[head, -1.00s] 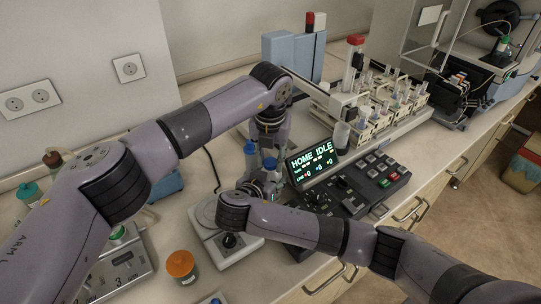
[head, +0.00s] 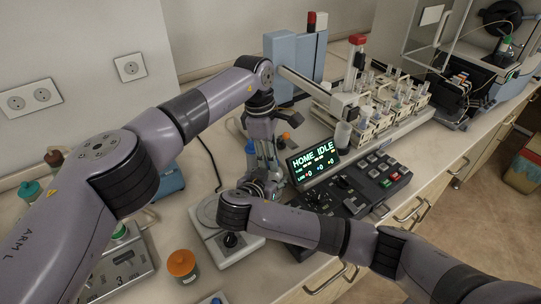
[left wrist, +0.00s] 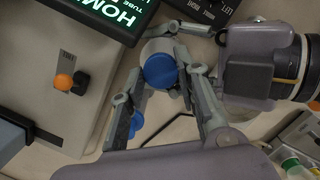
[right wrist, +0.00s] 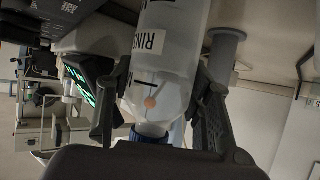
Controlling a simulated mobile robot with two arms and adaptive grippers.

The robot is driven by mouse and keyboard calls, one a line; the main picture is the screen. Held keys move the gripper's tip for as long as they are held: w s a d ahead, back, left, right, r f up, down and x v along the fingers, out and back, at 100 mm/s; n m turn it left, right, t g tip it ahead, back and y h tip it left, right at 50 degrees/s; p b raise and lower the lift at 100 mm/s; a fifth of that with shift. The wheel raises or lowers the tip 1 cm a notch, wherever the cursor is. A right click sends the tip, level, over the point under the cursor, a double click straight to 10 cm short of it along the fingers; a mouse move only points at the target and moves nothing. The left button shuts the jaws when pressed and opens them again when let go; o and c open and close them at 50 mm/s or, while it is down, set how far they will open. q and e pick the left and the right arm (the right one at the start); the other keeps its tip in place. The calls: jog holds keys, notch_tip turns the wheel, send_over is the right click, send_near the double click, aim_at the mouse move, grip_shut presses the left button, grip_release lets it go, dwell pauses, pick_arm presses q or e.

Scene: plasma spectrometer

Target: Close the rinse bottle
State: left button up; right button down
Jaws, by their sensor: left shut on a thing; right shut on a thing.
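The rinse bottle (right wrist: 165,50), a translucent white bottle with a printed label, is between the fingers of my right gripper (right wrist: 158,112). A blue cap (right wrist: 150,133) shows at its neck in the right wrist view. In the left wrist view the blue cap (left wrist: 160,70) is seen from above, between the fingers of my left gripper (left wrist: 165,85), which is shut on it. In the head view my left gripper (head: 267,160) reaches down from above, close to my right gripper (head: 262,187), and they largely hide bottle and cap. I cannot tell whether the cap is fully seated.
Another blue cap (head: 250,147) stands close behind the grippers; one shows in the left wrist view (left wrist: 135,122). A lit display (head: 313,160) and keypad (head: 365,180) are just right. A white plate device (head: 225,240) and an orange-capped jar (head: 182,265) are in front.

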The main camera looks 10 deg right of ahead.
pick_arm(q)
jog(key=m, duration=0.5)
jog(key=shift+w+g, duration=0.15)
jog(key=shift+g, duration=0.15)
jog(key=o, duration=0.7)
jog(key=shift+r, duration=2.25)
jog(key=shift+c, duration=0.4)
